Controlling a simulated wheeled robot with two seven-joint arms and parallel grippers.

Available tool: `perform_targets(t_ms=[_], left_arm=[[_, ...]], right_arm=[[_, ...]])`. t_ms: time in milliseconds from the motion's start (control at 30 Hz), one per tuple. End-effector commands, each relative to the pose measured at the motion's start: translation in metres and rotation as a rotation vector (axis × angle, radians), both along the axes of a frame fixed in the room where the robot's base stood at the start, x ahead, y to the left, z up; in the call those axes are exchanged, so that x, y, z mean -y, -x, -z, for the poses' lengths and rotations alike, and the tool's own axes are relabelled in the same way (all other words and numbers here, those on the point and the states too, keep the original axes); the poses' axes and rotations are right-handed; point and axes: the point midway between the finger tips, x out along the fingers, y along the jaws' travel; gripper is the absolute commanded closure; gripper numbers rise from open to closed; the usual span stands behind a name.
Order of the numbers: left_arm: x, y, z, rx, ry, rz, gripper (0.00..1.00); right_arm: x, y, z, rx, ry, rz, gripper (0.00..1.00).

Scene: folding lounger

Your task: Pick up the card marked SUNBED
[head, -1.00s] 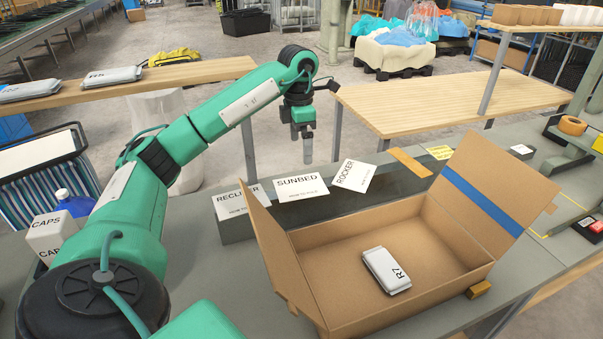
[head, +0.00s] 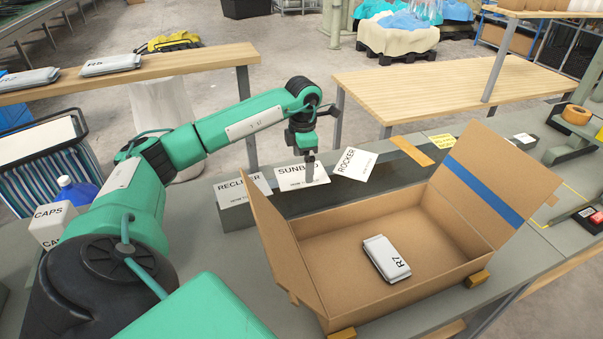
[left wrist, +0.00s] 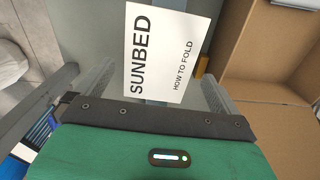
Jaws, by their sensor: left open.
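My right gripper is not in view.
An open cardboard box (head: 340,295) stands right of the holder, with a grey R7 packet (head: 386,258) inside. One raised flap (head: 268,235) stands near the RECLINER card.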

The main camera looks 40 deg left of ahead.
Motion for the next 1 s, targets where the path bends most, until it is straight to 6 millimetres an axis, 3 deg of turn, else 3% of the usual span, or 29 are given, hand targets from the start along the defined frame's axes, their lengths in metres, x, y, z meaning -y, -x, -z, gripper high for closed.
perform_targets(t_ms=[200,433,467,600,1000], left_arm=[[0.001,-0.001,0.024,-0.001,0.0,-0.001,0.0],[0.001,-0.001,0.026,0.0,0.0,0.0,0.0],[0.001,-0.001,0.026,0.0,0.0,0.0,0.02],[0.001,-0.001,0.026,0.0,0.0,-0.001,0.29],[0.001,-0.001,0.021,0.002,0.0,-0.001,0.31]], right_arm=[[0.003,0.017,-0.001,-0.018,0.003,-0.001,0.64],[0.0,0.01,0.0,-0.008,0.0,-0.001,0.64],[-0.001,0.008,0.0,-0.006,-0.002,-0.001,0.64],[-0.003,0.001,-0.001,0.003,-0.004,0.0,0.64],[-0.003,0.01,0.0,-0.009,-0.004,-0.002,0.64]])
